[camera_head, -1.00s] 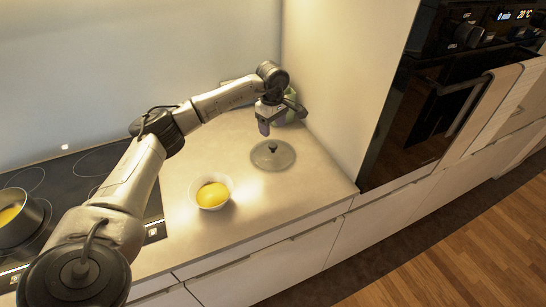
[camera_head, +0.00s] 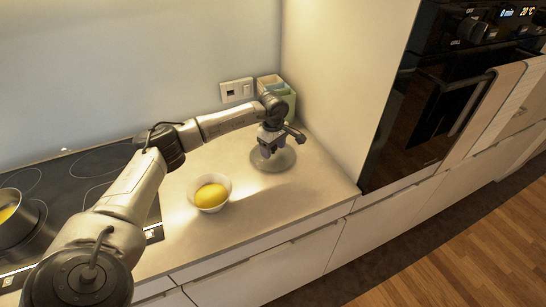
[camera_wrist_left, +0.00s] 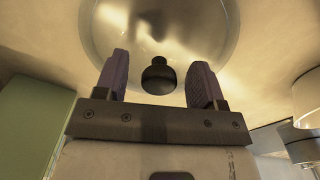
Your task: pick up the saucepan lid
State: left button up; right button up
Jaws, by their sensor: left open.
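The saucepan lid (camera_head: 285,161) is a round glass disc lying on the counter near the wall panel at its right end. Its dark knob (camera_wrist_left: 158,77) shows in the left wrist view between the two fingers, with the glass (camera_wrist_left: 215,30) beyond it. My left gripper (camera_head: 266,151) is open above the lid, and its fingers also show in the left wrist view (camera_wrist_left: 158,80), one on each side of the knob. I cannot tell whether the fingers touch it. In the head view the gripper hides the knob. My right gripper is not in view.
A white bowl (camera_head: 196,205) with a yellow item (camera_head: 211,195) stands left of the lid. A black hob (camera_head: 100,170) with a pan (camera_head: 14,222) is at the left. Green containers (camera_head: 280,92) stand behind the gripper. A tall panel (camera_head: 340,90) bounds the right.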

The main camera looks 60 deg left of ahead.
pick_arm(q)
jog(key=c, duration=1.1)
jog(key=shift+r, duration=0.15)
